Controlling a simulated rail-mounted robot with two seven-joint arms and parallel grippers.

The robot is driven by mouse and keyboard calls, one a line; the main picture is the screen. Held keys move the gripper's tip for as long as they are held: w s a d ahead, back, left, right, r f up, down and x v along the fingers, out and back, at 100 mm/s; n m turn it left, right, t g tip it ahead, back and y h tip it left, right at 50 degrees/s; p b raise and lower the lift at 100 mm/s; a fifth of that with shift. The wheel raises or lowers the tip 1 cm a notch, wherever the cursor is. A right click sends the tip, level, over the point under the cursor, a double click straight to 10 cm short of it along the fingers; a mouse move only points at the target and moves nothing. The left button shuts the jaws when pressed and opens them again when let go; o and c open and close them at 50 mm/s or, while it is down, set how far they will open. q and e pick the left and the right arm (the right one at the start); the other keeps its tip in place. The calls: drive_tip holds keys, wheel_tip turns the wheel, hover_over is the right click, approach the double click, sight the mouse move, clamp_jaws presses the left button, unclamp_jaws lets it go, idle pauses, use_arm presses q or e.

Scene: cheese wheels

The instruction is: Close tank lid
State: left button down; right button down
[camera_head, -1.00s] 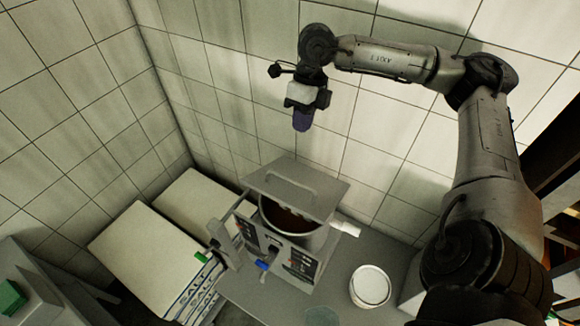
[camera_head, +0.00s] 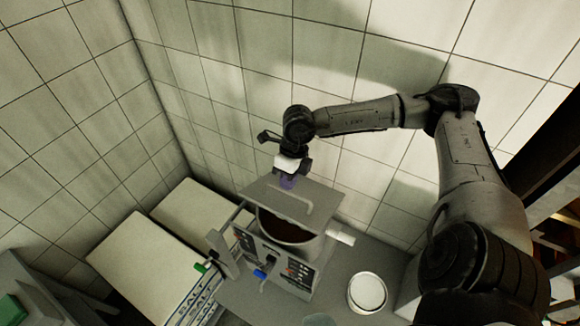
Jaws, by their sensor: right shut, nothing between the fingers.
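The tank (camera_head: 285,228) is a grey machine with a round pot holding brown contents, standing on a grey table. Its grey lid (camera_head: 262,192) is a flat plate with a bar handle, tilted up at the back so that the pot's opening shows. My left gripper is out of view.
A white round container (camera_head: 367,291) stands on the table (camera_head: 335,285) right of the tank. White boxes marked SALT (camera_head: 150,262) are stacked to the left. Tiled walls (camera_head: 225,90) close off the back and left. A white pipe (camera_head: 341,236) sticks out from the tank's right side.

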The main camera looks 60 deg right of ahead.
sight(279, 214)
drive_tip(key=shift+a+f, duration=0.1)
drive_tip(key=shift+f, duration=0.25)
drive_tip(key=shift+a+f, duration=0.1)
drive_tip(key=shift+h, duration=0.8)
drive_tip(key=a+f+b, duration=0.1)
drive_tip(key=f+b, duration=0.1)
drive_tip(key=b, duration=0.1)
drive_tip(key=a+f+b, duration=0.2)
drive_tip(key=f+b, duration=0.1)
drive_tip(key=a+f+b, duration=0.2)
drive_tip(key=b, duration=0.1)
drive_tip(key=shift+w+f, duration=0.1)
drive_tip(key=shift+f, duration=0.3)
drive_tip(key=shift+a+f+b, duration=0.25)
drive_tip(key=shift+f+b, duration=0.45)
drive_tip(key=shift+f, duration=0.1)
